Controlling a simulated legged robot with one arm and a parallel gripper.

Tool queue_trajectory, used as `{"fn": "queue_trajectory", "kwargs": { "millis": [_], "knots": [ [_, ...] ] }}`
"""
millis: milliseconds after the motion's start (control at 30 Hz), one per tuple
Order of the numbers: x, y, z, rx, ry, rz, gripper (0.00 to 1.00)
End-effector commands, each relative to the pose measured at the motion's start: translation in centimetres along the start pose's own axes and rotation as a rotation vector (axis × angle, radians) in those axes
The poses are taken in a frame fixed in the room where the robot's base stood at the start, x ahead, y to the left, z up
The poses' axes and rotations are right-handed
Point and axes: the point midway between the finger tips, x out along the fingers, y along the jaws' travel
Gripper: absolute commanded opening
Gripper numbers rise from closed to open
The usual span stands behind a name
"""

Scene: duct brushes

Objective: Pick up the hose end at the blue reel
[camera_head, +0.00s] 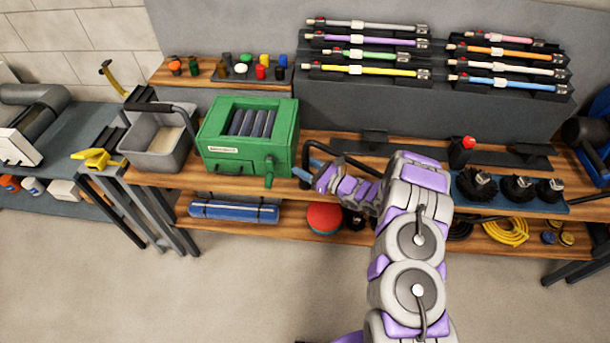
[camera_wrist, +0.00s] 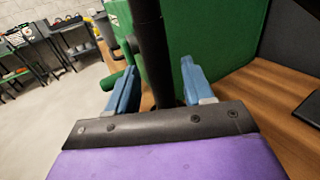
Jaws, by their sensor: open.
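A blue reel (camera_head: 597,160) shows only in part at the right edge of the head view. A dark rounded piece (camera_head: 583,130) is beside it, and I cannot tell whether this is the hose end. My gripper (camera_head: 308,175) is far to the left of the reel, beside the green box. In the wrist view its two blue fingers (camera_wrist: 160,88) are open, one on each side of a black upright bar (camera_wrist: 152,45). I cannot tell whether they touch the bar. No reel shows in the wrist view.
The green box (camera_head: 248,140) stands on the wooden bench, left of my gripper. Black round brushes (camera_head: 518,188) and a red-topped item (camera_head: 463,150) stand right of my arm. Racked rods (camera_head: 365,70) line the back. The floor (camera_head: 250,290) in front is clear.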

Motion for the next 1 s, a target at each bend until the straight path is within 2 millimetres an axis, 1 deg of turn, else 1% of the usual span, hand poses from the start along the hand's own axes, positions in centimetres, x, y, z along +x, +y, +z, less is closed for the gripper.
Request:
{"fn": "queue_trajectory", "kwargs": {
  "millis": [100, 267, 800, 1000],
  "knots": [
    [0.2, -0.13, 0.05, 0.001, -0.002, -0.001, 0.52],
    [-0.08, -0.27, 0.11, 0.003, -0.004, -0.002, 0.52],
    [0.24, -0.06, -0.01, 0.002, 0.0, -0.001, 0.01],
    [0.22, -0.05, -0.05, 0.003, 0.0, 0.001, 0.0]
  ]
}}
